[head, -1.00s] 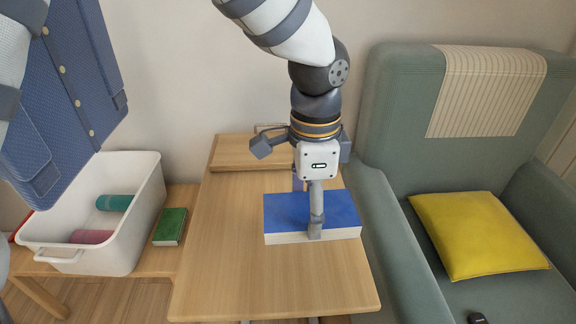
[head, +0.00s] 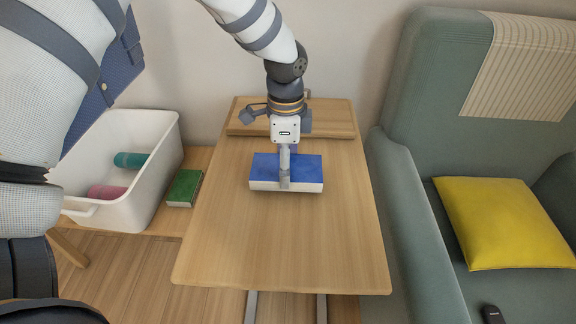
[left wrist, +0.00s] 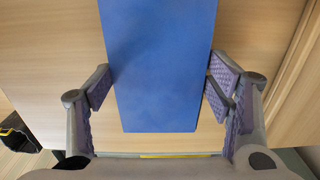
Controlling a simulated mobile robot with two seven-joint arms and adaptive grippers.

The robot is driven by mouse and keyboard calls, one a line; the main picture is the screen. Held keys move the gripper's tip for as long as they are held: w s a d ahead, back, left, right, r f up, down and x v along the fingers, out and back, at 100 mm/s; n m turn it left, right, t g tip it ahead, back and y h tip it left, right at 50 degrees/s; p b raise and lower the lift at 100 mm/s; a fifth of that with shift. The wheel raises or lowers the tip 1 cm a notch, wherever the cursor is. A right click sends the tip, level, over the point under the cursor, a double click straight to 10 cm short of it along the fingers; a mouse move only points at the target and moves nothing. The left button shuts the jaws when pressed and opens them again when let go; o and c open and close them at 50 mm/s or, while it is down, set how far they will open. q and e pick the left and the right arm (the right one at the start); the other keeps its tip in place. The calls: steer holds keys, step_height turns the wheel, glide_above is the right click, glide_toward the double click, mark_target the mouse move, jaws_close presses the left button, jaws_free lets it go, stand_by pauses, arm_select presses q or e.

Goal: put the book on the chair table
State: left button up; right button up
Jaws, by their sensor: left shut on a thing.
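A thick blue book (head: 307,170) with pale page edges is level at the far half of the wooden chair table (head: 285,240). I cannot tell whether it rests on the wood or hovers just over it. My left gripper (head: 285,179) points down from above and is shut on the book. In the left wrist view, the blue cover (left wrist: 160,60) lies between the two purple-padded fingers (left wrist: 158,92), one at each side. My right gripper is not in view.
A raised wooden ledge (head: 325,122) lies along the table's back. Left are a green book (head: 185,188) and a white bin (head: 152,180) holding rolled items. Right stands a green armchair (head: 405,210) with a yellow cushion (head: 505,222). The table's front is clear.

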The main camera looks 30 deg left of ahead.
arm_select(q)
steer(key=shift+f, duration=0.7)
steer(key=shift+r, duration=0.15)
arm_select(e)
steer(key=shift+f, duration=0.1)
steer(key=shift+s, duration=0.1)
arm_select(q)
steer(key=o, duration=1.3)
steer(key=shift+f, duration=0.2)
steer(key=shift+r, duration=0.1)
step_height(320, 180, up, 12)
steer(key=shift+r+p, duration=0.1)
steer(key=shift+p, duration=0.5)
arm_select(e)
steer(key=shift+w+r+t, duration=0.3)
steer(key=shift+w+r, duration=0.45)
